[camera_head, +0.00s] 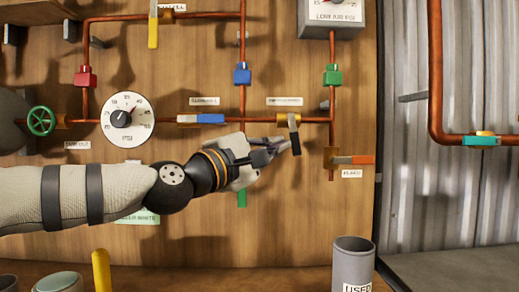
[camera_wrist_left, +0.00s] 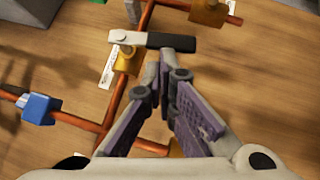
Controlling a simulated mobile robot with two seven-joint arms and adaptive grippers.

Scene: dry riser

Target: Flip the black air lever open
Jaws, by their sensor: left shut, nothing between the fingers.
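The air lever has a silver base and a black handle (camera_head: 295,143) and is mounted on a brass valve (camera_head: 287,115) on the lower copper pipe. It hangs down, across the pipe's line. In the left wrist view the black handle (camera_wrist_left: 171,41) lies crosswise just beyond the fingertips, with its brass valve (camera_wrist_left: 127,60) to the left. My left gripper (camera_head: 277,147) comes in from the left, its fingers shut together and empty, beside the handle. The fingertips also show in the left wrist view (camera_wrist_left: 167,70); I cannot tell whether they touch the handle. My right gripper is not in view.
A blue-handled valve (camera_head: 210,118) sits left on the same pipe, and an orange-handled one (camera_head: 353,160) lies lower right. A round gauge (camera_head: 128,119) and green wheel (camera_head: 41,121) are further left. A grey "USED" bin (camera_head: 352,262) stands below.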

